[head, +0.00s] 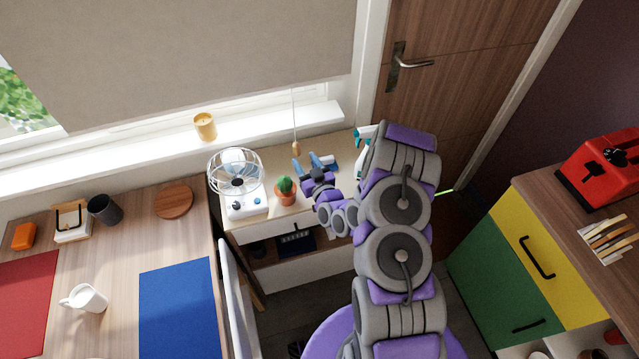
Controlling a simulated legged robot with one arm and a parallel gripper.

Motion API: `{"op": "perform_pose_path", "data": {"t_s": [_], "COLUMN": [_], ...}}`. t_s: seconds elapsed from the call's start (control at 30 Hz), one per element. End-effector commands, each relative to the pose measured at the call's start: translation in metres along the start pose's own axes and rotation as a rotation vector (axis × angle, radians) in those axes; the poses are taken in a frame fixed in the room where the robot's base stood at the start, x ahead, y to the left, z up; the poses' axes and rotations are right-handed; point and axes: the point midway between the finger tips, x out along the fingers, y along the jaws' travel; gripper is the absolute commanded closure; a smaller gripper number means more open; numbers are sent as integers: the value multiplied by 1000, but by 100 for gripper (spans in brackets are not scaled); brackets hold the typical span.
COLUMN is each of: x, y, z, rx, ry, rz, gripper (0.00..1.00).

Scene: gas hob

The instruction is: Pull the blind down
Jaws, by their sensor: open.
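The grey-beige blind (200,50) hangs over the window at the upper left and covers most of it. Its lower edge is slanted in the picture, with a strip of window below. A thin pull cord (293,115) hangs at the blind's right side and ends in a small wooden knob (296,148). My gripper (312,162) is just below and to the right of the knob, with its blue fingertips apart. It looks open and empty. I cannot tell whether a finger touches the knob.
A white desk fan (240,185) and a potted cactus (286,190) stand left of my gripper on the small cabinet (272,222). A candle (205,126) sits on the windowsill (140,150). A spray bottle, partly hidden by my arm, stands to the right. A wooden door (450,70) is behind.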

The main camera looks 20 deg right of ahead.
Motion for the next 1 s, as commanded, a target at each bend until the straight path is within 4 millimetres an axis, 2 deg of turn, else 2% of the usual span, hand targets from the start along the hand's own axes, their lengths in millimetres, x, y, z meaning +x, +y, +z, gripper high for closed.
{"op": "perform_pose_path", "data": {"t_s": [0.1, 0.5, 0.73, 1.0], "x": [-22, -80, -97, -100], "y": [1, 2, 2, 0], "z": [0, 2, 2, 2], "rx": [2, 4, 2, 1], "ry": [-5, -8, -6, -4], "rz": [1, 5, 3, 1], "gripper": [48, 48, 48, 48]}}
